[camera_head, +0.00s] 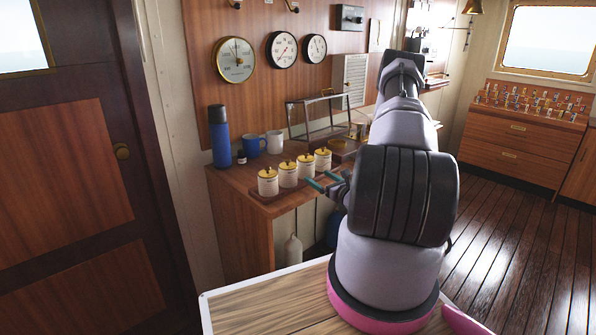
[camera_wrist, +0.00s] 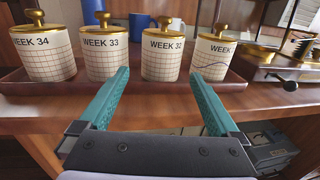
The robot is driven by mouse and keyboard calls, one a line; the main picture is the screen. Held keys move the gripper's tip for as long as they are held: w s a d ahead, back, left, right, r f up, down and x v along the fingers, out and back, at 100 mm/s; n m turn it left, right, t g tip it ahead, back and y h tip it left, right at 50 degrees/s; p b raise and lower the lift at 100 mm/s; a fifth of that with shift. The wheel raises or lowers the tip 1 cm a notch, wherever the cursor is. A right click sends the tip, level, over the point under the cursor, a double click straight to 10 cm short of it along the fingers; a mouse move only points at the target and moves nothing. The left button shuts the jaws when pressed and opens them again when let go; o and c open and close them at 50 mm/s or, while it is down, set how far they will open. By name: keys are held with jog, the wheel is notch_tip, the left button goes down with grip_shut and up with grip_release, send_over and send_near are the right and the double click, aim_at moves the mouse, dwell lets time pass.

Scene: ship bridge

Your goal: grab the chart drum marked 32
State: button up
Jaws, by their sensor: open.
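The chart drum labelled WEEK 32 (camera_wrist: 163,60) is a white cylinder with a gridded paper wrap, gold lid and knob. It stands upright, third from the left in a row on a brown tray (camera_wrist: 232,84). In the head view, the matching drum (camera_head: 305,169) is third from the left, its label too small to read. My gripper (camera_wrist: 160,75) is open and empty, in front of the row. In the wrist view its teal fingers flank drum 32, with the drum beyond the tips. In the head view, my gripper (camera_head: 322,181) is at the desk's front edge.
Behind are mugs (camera_head: 274,142) and a blue bottle (camera_head: 219,138). A brass instrument (camera_wrist: 285,68) is at right.

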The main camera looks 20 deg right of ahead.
aim_at(305, 167)
jog(key=w, duration=0.3)
jog(key=w+a, duration=0.1)
jog(key=w, duration=0.5)
jog(key=shift+w+a+r, duration=0.15)
jog(key=shift+w+a, duration=0.1)
jog(key=shift+w, duration=0.1)
jog(key=c, duration=1.3)
jog(key=shift+r, duration=0.1)
